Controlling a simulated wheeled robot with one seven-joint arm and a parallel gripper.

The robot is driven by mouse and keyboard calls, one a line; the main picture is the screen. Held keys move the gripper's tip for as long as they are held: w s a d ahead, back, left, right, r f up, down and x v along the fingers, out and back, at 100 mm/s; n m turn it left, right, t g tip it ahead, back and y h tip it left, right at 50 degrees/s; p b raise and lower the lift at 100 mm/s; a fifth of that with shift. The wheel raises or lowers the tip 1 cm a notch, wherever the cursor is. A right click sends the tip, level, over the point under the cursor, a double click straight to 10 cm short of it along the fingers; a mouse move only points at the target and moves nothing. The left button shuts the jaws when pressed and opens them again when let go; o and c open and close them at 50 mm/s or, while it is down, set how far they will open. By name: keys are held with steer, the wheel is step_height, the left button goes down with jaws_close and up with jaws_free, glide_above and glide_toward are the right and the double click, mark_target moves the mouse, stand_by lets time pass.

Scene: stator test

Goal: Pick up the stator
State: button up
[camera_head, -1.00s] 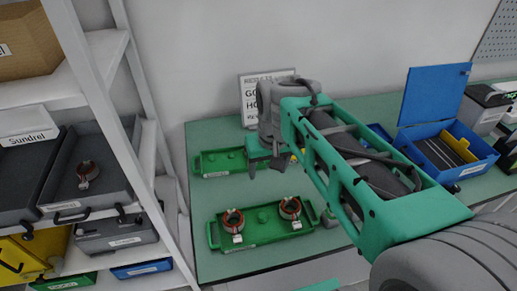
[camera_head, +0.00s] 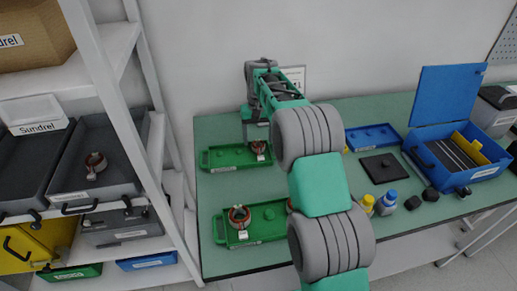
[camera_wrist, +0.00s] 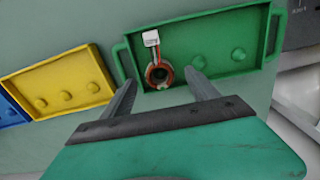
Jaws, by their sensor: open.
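A stator, a copper-red ring with a white tag, sits in the far green tray (camera_head: 225,157). In the wrist view this stator (camera_wrist: 158,75) lies at the left part of the green tray (camera_wrist: 185,32). My gripper (camera_wrist: 161,78) is open, one finger on each side of the ring in the picture; I cannot tell its height above it. In the head view the same stator (camera_head: 258,148) shows just below my gripper. Another stator (camera_head: 239,216) is in the near green tray (camera_head: 265,214). A further one there is mostly hidden behind my arm.
A yellow tray (camera_wrist: 58,85) lies beside the green one in the wrist view. A shelf bin at left holds another stator (camera_head: 95,162). On the table's right are a blue tray (camera_head: 373,138), a black plate (camera_head: 382,167), bottles and an open blue box (camera_head: 460,157).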

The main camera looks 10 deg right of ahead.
steer(key=shift+f, duration=0.95)
jaws_close()
